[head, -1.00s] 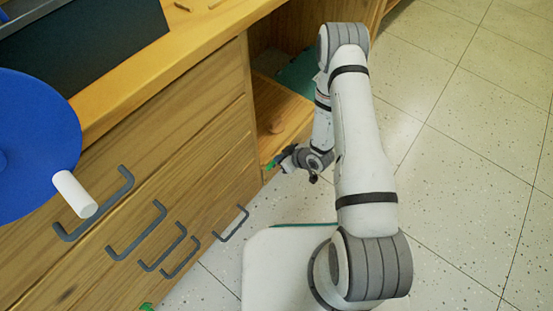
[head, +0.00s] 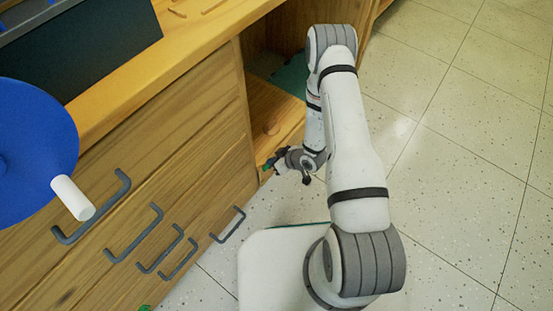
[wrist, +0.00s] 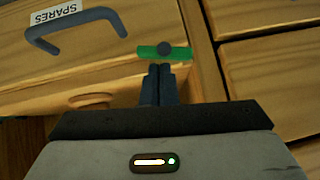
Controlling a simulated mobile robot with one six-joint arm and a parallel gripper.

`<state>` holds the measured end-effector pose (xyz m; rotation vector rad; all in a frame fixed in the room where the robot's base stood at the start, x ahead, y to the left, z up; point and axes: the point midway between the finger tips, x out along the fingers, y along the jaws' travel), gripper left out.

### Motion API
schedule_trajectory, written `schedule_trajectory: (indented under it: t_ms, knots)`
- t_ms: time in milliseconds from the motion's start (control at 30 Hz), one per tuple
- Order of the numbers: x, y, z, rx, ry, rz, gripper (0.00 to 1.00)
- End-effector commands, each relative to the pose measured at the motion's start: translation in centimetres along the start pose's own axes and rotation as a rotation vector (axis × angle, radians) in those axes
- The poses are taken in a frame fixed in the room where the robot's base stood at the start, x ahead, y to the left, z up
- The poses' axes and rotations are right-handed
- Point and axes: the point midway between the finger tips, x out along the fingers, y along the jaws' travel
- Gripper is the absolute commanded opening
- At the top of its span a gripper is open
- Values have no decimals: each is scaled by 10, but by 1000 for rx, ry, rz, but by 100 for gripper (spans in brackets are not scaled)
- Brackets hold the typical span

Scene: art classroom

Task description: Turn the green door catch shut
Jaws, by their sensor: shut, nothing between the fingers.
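The green door catch (wrist: 150,51) is a short bar with a dark round pivot. In the wrist view it lies nearly level, near the edge of a wooden front (wrist: 90,65) labelled SPARES. My gripper (wrist: 161,68) is shut and empty, its fingertips just below the catch near the pivot; I cannot tell whether they touch it. In the head view my gripper (head: 276,165) is low by the cabinet's corner, with only a bit of green showing beside it.
A grey handle (wrist: 75,32) is left of the catch. In the head view, several drawer handles line the cabinet front (head: 190,215), a blue disc (head: 35,150) with a white knob (head: 72,198) stands at left, and an open compartment (head: 275,110) is behind my arm. Floor at right is clear.

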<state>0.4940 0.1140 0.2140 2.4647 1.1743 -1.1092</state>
Motion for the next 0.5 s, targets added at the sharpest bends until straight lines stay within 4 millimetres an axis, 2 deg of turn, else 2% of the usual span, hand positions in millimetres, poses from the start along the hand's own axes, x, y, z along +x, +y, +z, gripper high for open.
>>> schedule_trajectory:
  t_ms: [333,500]
  knots:
    - [-1,-1,-1,0,0,1,0]
    - [-12,0,-12,-1,2,1,0]
